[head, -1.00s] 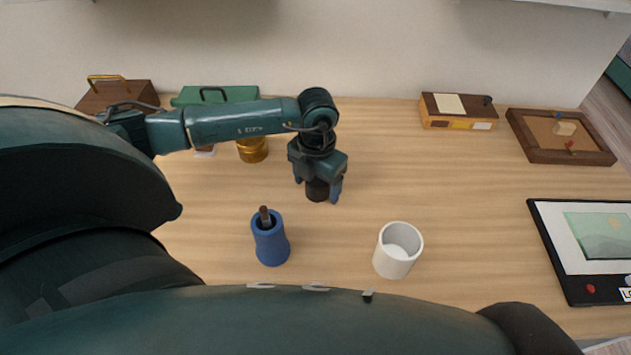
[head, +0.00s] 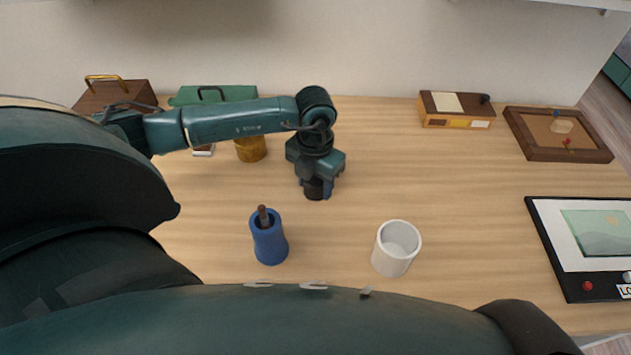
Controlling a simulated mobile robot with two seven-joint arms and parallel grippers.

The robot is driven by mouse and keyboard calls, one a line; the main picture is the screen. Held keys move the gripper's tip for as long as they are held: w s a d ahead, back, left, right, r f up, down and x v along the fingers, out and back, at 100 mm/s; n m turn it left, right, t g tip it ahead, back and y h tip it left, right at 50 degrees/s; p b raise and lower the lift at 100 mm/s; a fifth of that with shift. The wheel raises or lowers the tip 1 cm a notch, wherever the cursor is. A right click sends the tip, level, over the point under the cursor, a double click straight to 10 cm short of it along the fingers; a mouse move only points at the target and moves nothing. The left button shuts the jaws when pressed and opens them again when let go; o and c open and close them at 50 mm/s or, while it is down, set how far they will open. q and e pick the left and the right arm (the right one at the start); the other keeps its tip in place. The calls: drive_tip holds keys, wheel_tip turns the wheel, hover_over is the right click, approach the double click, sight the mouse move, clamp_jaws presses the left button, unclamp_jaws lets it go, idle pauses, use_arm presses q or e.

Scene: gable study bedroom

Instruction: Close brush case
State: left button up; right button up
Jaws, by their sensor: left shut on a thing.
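A blue case (head: 270,244) stands upright on the table, with the brown end of a brush (head: 263,215) sticking out of its open top. My left gripper (head: 317,188) points down, behind and to the right of the blue case. It is shut on a small dark round cap-like piece (head: 314,191) that is at or very near the tabletop. The gripper hides the upper part of this piece. My right gripper is not in view.
A white cup (head: 396,249) stands to the right of the blue case. A golden jar (head: 251,149), a green box (head: 236,94) and a brown box (head: 113,94) are behind my left arm. A drawer box (head: 455,110), a pinboard tray (head: 558,134) and a framed panel (head: 550,250) lie to the right. The table's middle right is clear.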

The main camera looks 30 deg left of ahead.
sight(315, 178)
use_arm(q)
wheel_tip(315, 178, up, 9)
drive_tip(key=shift+r+b, duration=0.1)
drive_tip(key=shift+b, duration=0.55)
drive_tip(key=shift+r, duration=0.4)
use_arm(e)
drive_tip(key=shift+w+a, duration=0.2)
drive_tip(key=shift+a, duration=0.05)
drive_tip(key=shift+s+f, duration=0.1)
